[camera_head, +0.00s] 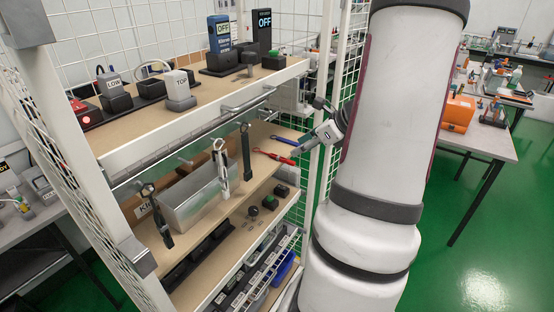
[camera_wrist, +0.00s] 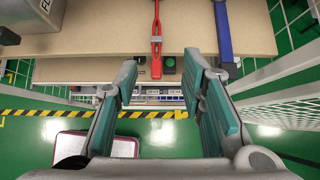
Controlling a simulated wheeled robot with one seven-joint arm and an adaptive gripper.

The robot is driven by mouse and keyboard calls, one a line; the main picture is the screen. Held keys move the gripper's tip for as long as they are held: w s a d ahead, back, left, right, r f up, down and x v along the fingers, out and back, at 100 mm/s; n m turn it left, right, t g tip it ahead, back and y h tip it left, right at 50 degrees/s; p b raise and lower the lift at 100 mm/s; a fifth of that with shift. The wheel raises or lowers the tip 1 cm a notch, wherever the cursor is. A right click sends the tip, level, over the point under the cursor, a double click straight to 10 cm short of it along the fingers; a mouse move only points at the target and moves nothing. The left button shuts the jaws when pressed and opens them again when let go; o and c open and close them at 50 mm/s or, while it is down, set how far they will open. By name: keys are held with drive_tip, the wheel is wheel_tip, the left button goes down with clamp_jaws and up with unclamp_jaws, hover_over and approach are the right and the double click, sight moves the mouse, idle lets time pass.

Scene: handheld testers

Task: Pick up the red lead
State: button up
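The red lead (camera_head: 273,156) lies on the middle shelf at its right end. In the wrist view the red lead (camera_wrist: 157,42) runs straight ahead, and its wider near end reaches past the shelf edge. My gripper (camera_wrist: 162,75) is open, with a teal-padded finger on either side in the picture. The lead's near end shows in the gap between the fingertips, and no contact shows. In the head view my gripper (camera_head: 303,145) is beside the shelf end, partly hidden by my arm.
A blue lead (camera_wrist: 222,32) lies right of the red one; it also shows in the head view (camera_head: 284,140). A grey metal box (camera_head: 196,193) and hanging black clips (camera_head: 246,152) are farther left. A wire-mesh panel (camera_wrist: 285,95) stands at the right. Green floor (camera_wrist: 170,135) is below.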

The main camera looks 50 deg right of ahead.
sight(282, 157)
drive_tip(key=x, duration=0.7)
drive_tip(key=shift+w+a, duration=0.2)
drive_tip(key=shift+a, duration=0.05)
clamp_jaws()
